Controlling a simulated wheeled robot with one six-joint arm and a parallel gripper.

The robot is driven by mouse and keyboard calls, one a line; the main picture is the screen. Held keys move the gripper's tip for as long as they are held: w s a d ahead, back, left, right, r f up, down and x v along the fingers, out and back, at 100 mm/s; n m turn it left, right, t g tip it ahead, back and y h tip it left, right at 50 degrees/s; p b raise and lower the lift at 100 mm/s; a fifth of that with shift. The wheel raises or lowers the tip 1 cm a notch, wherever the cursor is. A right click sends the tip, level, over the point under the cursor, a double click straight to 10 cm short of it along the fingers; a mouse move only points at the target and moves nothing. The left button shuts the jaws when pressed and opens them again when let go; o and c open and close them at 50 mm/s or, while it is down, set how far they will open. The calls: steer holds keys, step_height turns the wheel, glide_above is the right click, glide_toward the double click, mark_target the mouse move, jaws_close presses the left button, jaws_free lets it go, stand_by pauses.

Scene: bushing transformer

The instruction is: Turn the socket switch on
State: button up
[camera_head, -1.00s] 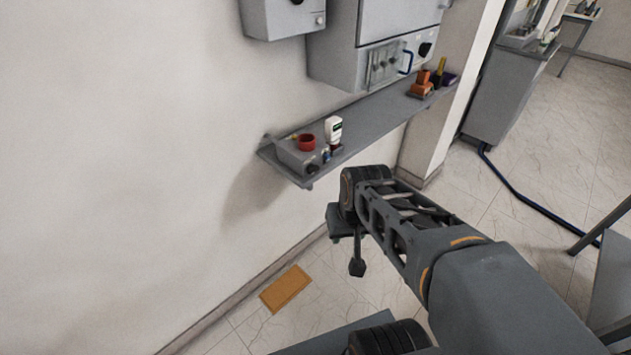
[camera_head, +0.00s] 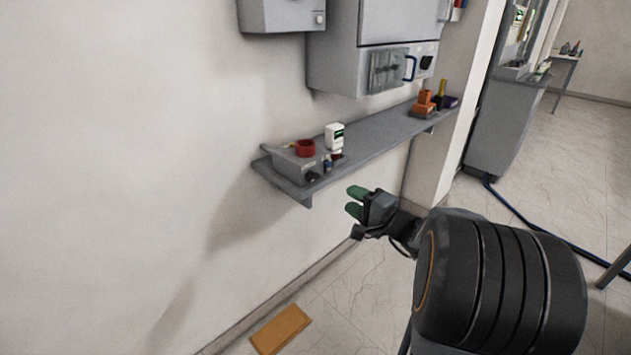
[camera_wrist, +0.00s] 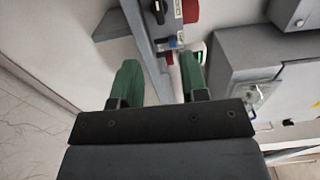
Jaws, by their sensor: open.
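I cannot make out for certain which part is the socket switch. A grey box (camera_head: 281,16) hangs on the wall at the top, with a small round part near its right end. A larger grey cabinet (camera_head: 335,55) to its right has a small panel (camera_head: 388,70) and a blue handle (camera_head: 410,66) on its front. My gripper (camera_head: 355,201) has green fingers and is open and empty, in front of and below the shelf. In the wrist view its fingers (camera_wrist: 160,70) are spread, and a grey box (camera_wrist: 235,75) with a metal fitting shows to the right.
An orange-brown plate (camera_head: 281,330) lies on the floor. Floor space is open at the right, crossed by a blue cable (camera_head: 520,209).

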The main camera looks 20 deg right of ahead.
mark_target(315, 179)
steer(key=x, duration=1.3)
steer(key=shift+w+a, duration=0.25)
steer(key=shift+f, duration=0.1)
steer(key=c, duration=0.6)
